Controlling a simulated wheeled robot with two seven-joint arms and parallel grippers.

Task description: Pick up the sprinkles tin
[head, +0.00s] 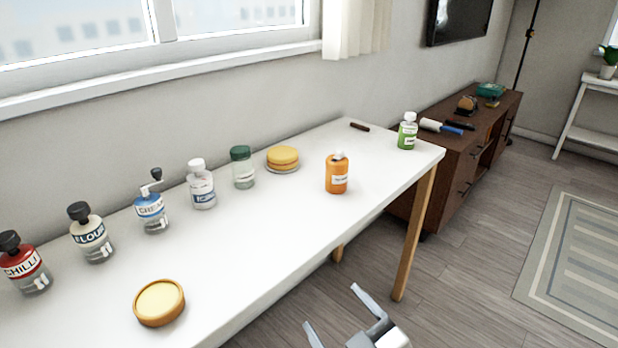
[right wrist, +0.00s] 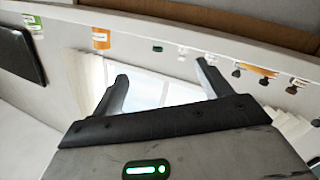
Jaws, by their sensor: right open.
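I cannot read the word sprinkles on any container. Two round, low yellow-orange pieces could be the tin: one (head: 159,302) lies near the table's front edge, and one (head: 283,158) stands at the back by the wall, on a pale base. My right gripper (head: 332,306) is open and empty, in front of the table's front edge and to the right of the nearer round piece. Both its fingers show in the right wrist view (right wrist: 162,71), with nothing between them. My left gripper is not in view.
The white table (head: 250,232) carries a red-labelled chilli jar (head: 24,264), a flour jar (head: 91,236), a blue-labelled jar (head: 151,209), a white-capped jar (head: 201,188), a green-lidded jar (head: 242,168), an orange bottle (head: 337,176) and a green bottle (head: 407,132). Its middle is clear.

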